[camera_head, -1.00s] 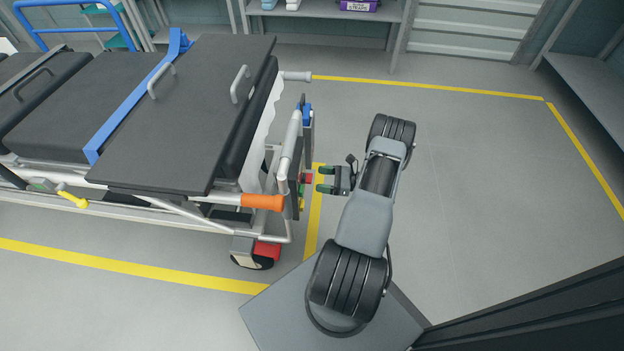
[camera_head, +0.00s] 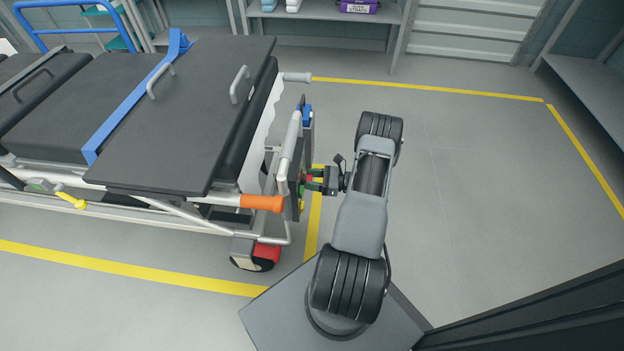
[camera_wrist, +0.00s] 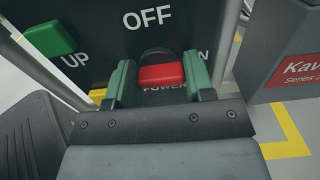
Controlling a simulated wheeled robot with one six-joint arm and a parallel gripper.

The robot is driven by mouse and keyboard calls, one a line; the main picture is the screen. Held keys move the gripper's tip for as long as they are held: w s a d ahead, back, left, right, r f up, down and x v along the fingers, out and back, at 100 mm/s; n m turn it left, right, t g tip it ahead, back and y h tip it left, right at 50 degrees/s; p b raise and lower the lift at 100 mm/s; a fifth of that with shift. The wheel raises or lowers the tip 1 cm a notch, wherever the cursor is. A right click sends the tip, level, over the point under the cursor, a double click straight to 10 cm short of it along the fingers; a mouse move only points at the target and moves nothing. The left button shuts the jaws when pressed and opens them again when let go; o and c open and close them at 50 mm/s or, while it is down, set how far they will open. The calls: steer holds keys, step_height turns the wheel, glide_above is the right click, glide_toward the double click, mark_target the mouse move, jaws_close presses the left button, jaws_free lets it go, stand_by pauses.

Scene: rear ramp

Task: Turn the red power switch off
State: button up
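The red power switch (camera_wrist: 161,77) sits on a dark panel (camera_wrist: 170,32), with a white OFF label (camera_wrist: 149,17) above it and a partly hidden POWER label below it. My gripper (camera_wrist: 160,82) has one green fingertip on each side of the switch. The fingers are apart, close to the switch's sides; whether they touch it I cannot tell. In the head view, my gripper (camera_head: 314,180) is at the panel on the stretcher's end, and the switch is mostly hidden there.
A green switch (camera_wrist: 50,38) marked UP is left of the red one. A grey casing (camera_wrist: 285,45) stands to the right. The stretcher (camera_head: 190,110) fills the left, with an orange handle (camera_head: 262,203) near the panel. Floor to the right is clear.

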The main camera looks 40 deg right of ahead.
steer(key=c, duration=0.4)
steer(key=shift+n, duration=0.4)
steer(key=n+b, duration=0.1)
steer(key=n, duration=0.2)
steer(key=shift+f, duration=0.1)
steer(key=n+b, duration=0.1)
steer(key=n, duration=0.3)
steer(key=shift+s+a+n+b, duration=0.1)
steer(key=shift+n+b, duration=0.2)
steer(key=shift+b, duration=0.1)
steer(key=n+b, duration=0.2)
steer(key=n, duration=0.2)
steer(key=shift+f+n, duration=0.1)
steer(key=shift+n, duration=0.2)
steer(key=n+b, duration=0.2)
steer(key=n, duration=0.2)
steer(key=shift+s+a+n, duration=0.1)
steer(key=shift+n, duration=0.5)
